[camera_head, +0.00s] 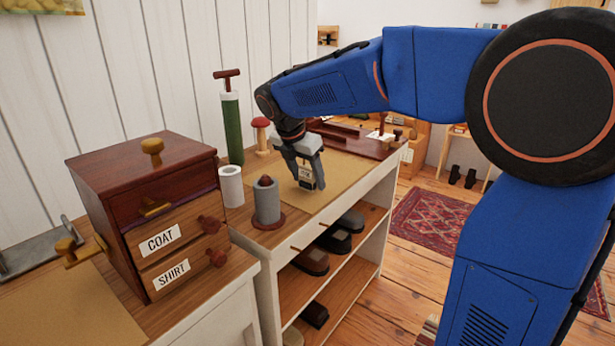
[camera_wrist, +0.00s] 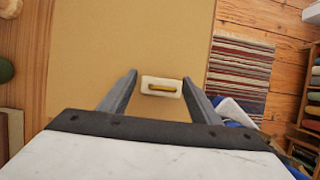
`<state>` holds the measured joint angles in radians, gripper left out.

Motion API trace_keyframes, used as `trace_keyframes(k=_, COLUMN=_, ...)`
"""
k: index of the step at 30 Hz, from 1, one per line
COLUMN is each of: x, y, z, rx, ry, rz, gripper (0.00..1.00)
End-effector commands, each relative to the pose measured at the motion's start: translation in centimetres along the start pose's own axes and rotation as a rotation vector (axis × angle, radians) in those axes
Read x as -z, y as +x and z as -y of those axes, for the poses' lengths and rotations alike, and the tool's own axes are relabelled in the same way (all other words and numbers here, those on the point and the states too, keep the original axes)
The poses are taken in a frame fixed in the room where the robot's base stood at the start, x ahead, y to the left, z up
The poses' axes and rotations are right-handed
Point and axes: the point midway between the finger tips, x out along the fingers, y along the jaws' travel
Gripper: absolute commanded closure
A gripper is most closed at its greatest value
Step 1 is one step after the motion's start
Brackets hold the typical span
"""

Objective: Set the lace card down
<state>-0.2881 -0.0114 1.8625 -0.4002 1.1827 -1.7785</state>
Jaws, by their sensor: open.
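The lace card (camera_head: 306,174) is a small upright piece with a pale lettered face and a dark lower part. It appears to stand on the tan mat (camera_head: 340,172) on top of the white shelf unit. In the wrist view the lace card (camera_wrist: 161,87) shows from above as a white block with a gold handle. My gripper (camera_head: 304,176) is open, with its fingers on either side of the card. The wrist view shows a gap between the card and each finger of my gripper (camera_wrist: 160,84). The gripper partly hides the card in the head view.
A grey cylinder on a red base (camera_head: 267,203), a white cup (camera_head: 231,186), a green column (camera_head: 232,128) and a red-capped mushroom shape (camera_head: 261,134) stand left of the mat. A drawer box (camera_head: 152,212) labelled COAT and SHIRT is further left. Bare mat surrounds the card.

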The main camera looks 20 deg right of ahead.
Motion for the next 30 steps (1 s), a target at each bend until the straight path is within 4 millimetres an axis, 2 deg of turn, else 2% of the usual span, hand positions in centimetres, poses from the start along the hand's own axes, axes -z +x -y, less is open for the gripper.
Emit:
trace_keyframes(k=4, x=-0.1, y=-0.6, z=0.0, rx=-0.002, ry=0.000, rz=0.000, gripper=0.43)
trace_keyframes(k=8, x=-0.1, y=-2.2, z=-0.1, rx=-0.003, ry=0.000, rz=0.001, gripper=0.43)
trace_keyframes(k=21, x=-0.1, y=-10.2, z=-0.1, rx=-0.003, ry=-0.001, rz=0.001, gripper=0.43)
trace_keyframes(k=30, x=-0.1, y=-12.2, z=0.0, rx=0.000, ry=0.000, rz=0.000, gripper=0.43)
